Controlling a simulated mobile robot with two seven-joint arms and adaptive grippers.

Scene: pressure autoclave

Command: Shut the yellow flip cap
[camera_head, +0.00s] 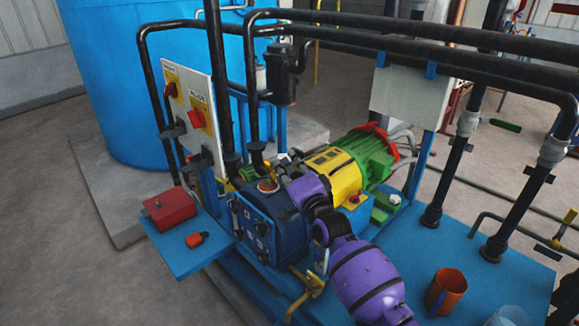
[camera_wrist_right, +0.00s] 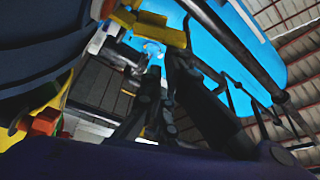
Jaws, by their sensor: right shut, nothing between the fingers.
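A small yellow piece (camera_head: 247,173), which looks like the flip cap, sits at the back of the dark blue pump housing (camera_head: 268,220) in the head view. It is too small there to tell how far it stands open. A round port with a reddish ring (camera_head: 268,185) is on top of the housing. In the wrist view a yellow part (camera_wrist_right: 150,26) shows near the top; I cannot tell if it is the cap. My right gripper (camera_head: 284,160) is shut and empty, just right of the port and yellow piece. Its fingertips are partly hidden. My left gripper is out of view.
A green motor (camera_head: 378,158) with a yellow cover (camera_head: 338,175) stands right of the gripper. Black pipes (camera_head: 250,90) and a switch panel (camera_head: 190,110) rise behind the housing. A red box (camera_head: 170,208) and an orange cup (camera_head: 446,290) stand on blue surfaces.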

